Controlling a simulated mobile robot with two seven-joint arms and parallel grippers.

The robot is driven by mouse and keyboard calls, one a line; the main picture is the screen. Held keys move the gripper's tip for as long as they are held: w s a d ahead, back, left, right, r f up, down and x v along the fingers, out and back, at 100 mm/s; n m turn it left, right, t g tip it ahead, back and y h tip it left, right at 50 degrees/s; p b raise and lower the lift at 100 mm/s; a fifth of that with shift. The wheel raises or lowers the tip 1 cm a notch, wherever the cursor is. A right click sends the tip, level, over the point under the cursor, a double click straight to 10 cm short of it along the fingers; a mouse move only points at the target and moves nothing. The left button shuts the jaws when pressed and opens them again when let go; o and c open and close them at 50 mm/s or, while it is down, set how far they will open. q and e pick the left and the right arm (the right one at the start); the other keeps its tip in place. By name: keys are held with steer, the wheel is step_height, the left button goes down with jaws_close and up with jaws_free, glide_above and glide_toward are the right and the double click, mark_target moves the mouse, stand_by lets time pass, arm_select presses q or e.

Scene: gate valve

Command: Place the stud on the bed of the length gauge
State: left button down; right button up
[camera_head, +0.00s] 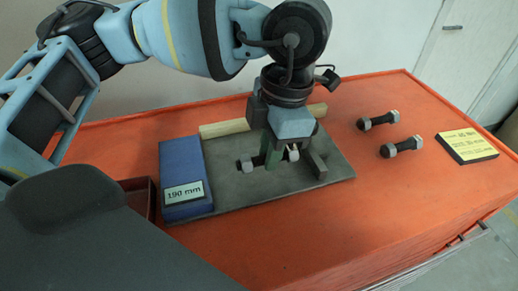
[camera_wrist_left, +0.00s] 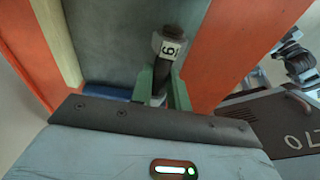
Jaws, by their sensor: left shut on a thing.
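The stud (camera_head: 246,164) is dark with pale nuts at its ends and lies level between the fingers of my left gripper (camera_head: 272,157). My right gripper is not in view.
Two more dark studs with pale nuts lie on the orange table at the right, one farther back (camera_head: 378,120) and one nearer (camera_head: 402,147). A yellow-topped block (camera_head: 467,145) lies beyond them. A wooden strip (camera_head: 224,128) runs behind the bed. A dark red tray (camera_head: 141,195) is at the left.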

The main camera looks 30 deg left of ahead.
arm_select(q)
steer(key=shift+w+a+f, duration=0.15)
steer(key=shift+w+a, duration=0.25)
steer(key=shift+a, duration=0.25)
steer(key=shift+w+a+f, duration=0.1)
steer(key=shift+w+a, duration=0.25)
steer(key=shift+a, duration=0.25)
steer(key=shift+w+a+r+b, duration=0.1)
steer(key=shift+w+a+b, duration=0.1)
steer(key=shift+a+b, duration=0.1)
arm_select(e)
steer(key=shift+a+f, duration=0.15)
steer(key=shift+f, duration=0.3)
arm_select(q)
steer(key=shift+w+a, duration=0.1)
